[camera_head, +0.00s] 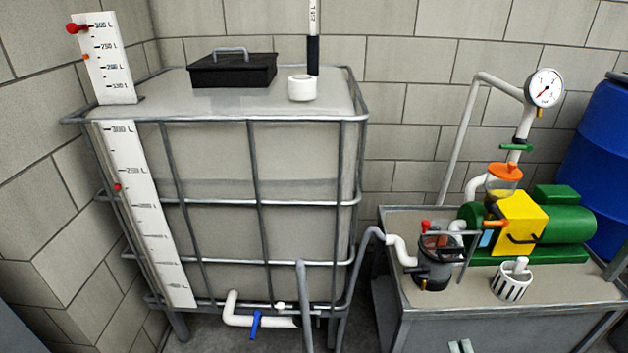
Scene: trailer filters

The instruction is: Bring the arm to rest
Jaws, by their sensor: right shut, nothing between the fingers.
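Only the tips of my right gripper (460,346) show, as two small pale grey fingertips at the bottom edge of the head view. They are in front of the grey pump bench (420,325). The gripper is shut with nothing held, and the rest of it is cut off by the frame. My left gripper is not in view.
A caged tank (215,155) with a black lid box (232,70) and white cap (301,88) stands left. The bench holds a yellow-green pump (517,222), a strainer pot (436,262) and a slotted white basket (512,281). A blue barrel (602,150) stands right.

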